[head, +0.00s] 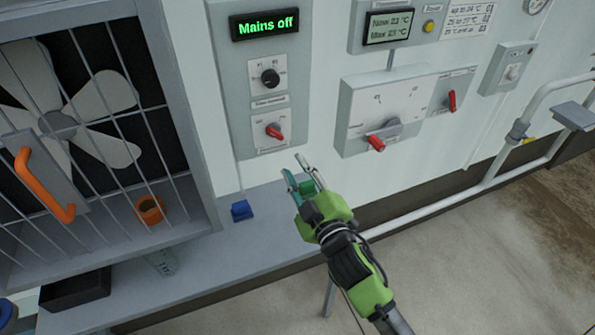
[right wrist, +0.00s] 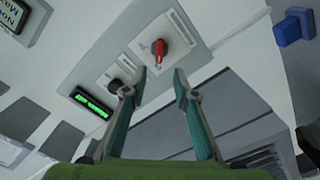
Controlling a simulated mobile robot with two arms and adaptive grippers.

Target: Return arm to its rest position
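My right arm with its green and black gripper (head: 298,166) reaches in from the bottom right of the head view. The gripper is in front of the wall, below and right of the grey control panel (head: 235,100). In the right wrist view the two teal-padded fingers (right wrist: 163,78) stand apart with nothing between them. Beyond the fingertips are the panel's red switch (right wrist: 157,48) and black knob (right wrist: 116,87), with no contact visible. The panel's display reads "Mains off". My left gripper is not in view.
A barred fan guard (head: 205,140) with an orange handle (head: 45,190) is at left. A grey ledge (head: 200,255) holds a small blue block (head: 242,211). A panel with a red-handled dial (head: 385,110) and white pipes (head: 440,205) are at right. Open floor lies at the bottom right.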

